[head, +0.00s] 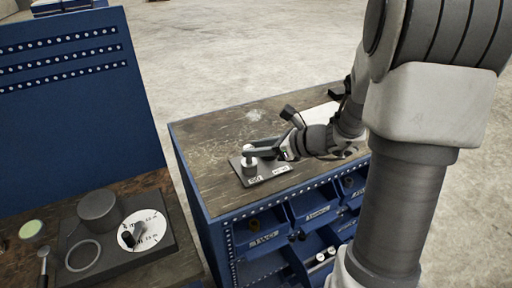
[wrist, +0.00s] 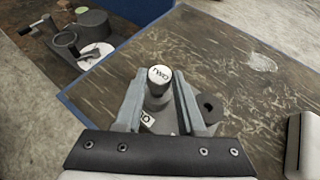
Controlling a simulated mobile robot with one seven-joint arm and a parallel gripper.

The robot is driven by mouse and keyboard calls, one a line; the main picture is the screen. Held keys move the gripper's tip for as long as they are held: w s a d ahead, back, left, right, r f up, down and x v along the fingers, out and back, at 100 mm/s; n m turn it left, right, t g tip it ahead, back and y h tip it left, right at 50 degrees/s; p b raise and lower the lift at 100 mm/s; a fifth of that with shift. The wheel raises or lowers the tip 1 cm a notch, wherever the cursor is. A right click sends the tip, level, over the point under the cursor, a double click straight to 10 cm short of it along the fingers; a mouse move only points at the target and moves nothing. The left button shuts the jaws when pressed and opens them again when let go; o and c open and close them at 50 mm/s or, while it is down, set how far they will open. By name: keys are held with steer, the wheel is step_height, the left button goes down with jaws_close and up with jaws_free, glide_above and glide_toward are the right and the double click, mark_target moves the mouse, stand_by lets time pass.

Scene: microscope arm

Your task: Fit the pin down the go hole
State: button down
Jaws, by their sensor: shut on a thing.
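The pin (wrist: 159,76) is grey with a white cap that carries dark lettering, and it stands upright between the two fingers of my gripper (wrist: 159,88). In the head view, my gripper (head: 262,153) is closed around it, over the grey gauge block (head: 248,178) with white labels. The block also shows in the wrist view (wrist: 168,122), beneath the fingers, with part of a label near the left finger. A dark hole (wrist: 210,104) is open to the right of the right finger. The pin's lower end is hidden, so I cannot tell whether it is in a hole.
The block lies on a worn wooden bench top (head: 215,135) with blue drawers (head: 315,208) below. A white item (head: 313,115) lies behind my wrist. A second bench at left holds a grey tray (head: 75,228) with a cylinder (head: 98,209), ring and white disc.

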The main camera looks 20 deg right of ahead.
steer(key=shift+f+b, duration=0.45)
steer(key=shift+f, duration=0.15)
steer(key=shift+c, duration=2.1)
jaws_free()
steer(key=shift+r, duration=0.1)
steer(key=v, duration=1.7)
steer(key=shift+s+d, duration=0.15)
